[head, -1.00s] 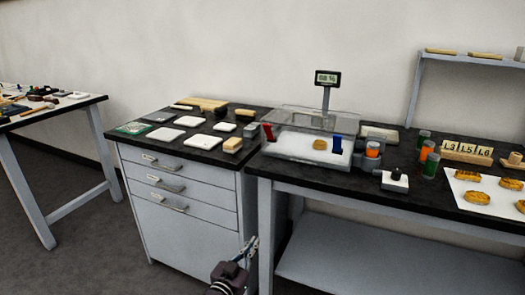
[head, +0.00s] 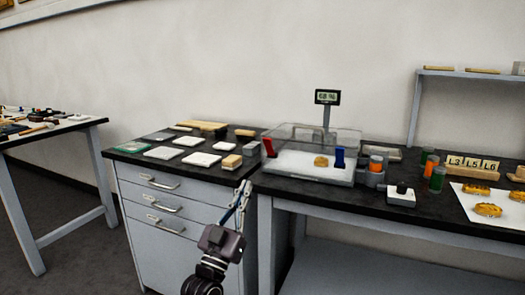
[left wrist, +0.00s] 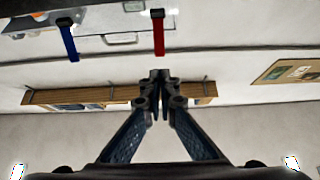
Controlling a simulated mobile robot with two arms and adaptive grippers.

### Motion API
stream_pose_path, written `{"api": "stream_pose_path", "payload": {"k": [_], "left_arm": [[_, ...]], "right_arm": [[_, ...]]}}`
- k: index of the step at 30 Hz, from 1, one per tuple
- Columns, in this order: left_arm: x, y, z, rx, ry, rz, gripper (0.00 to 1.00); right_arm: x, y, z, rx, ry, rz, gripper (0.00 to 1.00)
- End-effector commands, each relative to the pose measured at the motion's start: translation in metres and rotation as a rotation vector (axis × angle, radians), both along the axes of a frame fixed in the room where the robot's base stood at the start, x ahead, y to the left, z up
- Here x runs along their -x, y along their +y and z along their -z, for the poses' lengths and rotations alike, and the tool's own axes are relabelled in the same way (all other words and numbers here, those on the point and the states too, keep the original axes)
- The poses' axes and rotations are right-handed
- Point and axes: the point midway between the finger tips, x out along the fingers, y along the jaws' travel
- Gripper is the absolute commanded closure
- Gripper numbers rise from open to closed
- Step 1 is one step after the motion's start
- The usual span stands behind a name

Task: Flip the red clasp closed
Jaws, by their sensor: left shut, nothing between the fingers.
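The red clasp (head: 268,147) stands at the left front of a clear case (head: 300,169), its upper end leaning outward. In the left wrist view the red clasp (left wrist: 158,36) shows just beyond the fingertips. A blue clasp (head: 339,158) is at the case's right front and also shows in the left wrist view (left wrist: 68,42). A golden fragment (head: 321,161) lies inside the case. My left gripper (head: 245,186) is shut and empty, below and left of the red clasp and apart from it. Its tips meet in the left wrist view (left wrist: 156,80). My right gripper is out of view.
A drawer cabinet (head: 166,205) with white trays and small blocks on top stands to the left. A display on a post (head: 327,97) rises behind the case. Jars (head: 438,178) and a small white box (head: 401,197) stand to its right.

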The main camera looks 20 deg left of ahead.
Motion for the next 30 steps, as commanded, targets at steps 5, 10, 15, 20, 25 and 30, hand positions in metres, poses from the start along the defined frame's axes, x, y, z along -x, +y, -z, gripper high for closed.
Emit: {"api": "stream_pose_path", "payload": {"k": [5, 10, 15, 20, 25, 30], "left_arm": [[-0.015, 0.0, -0.011, 0.0, -0.002, 0.0, 1.0], [-0.043, 0.0, -0.031, 0.001, -0.003, 0.001, 1.0], [-0.071, 0.0, -0.05, 0.001, -0.001, 0.001, 1.0], [-0.093, 0.0, -0.065, -0.001, -0.002, -0.001, 1.0], [-0.108, 0.0, -0.075, 0.0, 0.0, 0.0, 1.0], [-0.114, 0.0, -0.079, 0.0, 0.001, 0.0, 1.0]], "right_arm": [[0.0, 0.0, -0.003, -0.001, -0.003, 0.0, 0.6], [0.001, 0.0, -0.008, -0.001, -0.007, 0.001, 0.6], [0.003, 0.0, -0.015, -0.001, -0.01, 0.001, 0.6], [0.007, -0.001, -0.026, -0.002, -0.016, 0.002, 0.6], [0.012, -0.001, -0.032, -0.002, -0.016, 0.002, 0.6], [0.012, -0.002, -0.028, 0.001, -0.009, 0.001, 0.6]]}}
